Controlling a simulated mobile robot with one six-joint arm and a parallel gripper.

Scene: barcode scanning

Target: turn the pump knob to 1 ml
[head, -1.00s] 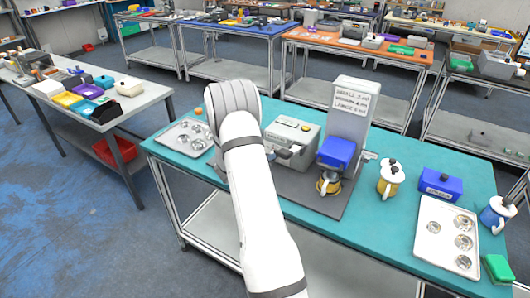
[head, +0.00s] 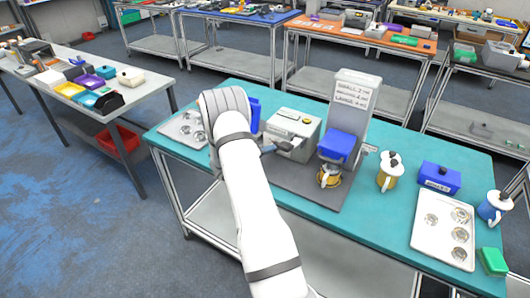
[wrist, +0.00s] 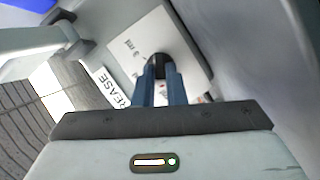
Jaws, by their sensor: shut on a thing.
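In the wrist view, the two blue fingers of my gripper (wrist: 157,78) are shut on a small black knob (wrist: 158,58). The knob sits on a pale dial plate (wrist: 128,45) with an "ml" marking to its left; the number and the knob's pointer are not clear. In the head view, my arm hides the gripper and the knob. A grey upright (head: 357,95) with a size list stands on the teal table, with a blue block (head: 337,146) in front of it.
A grey box (head: 296,128) and another blue block (head: 254,113) stand close to my arm. Another tray (head: 178,128) lies at the table's left.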

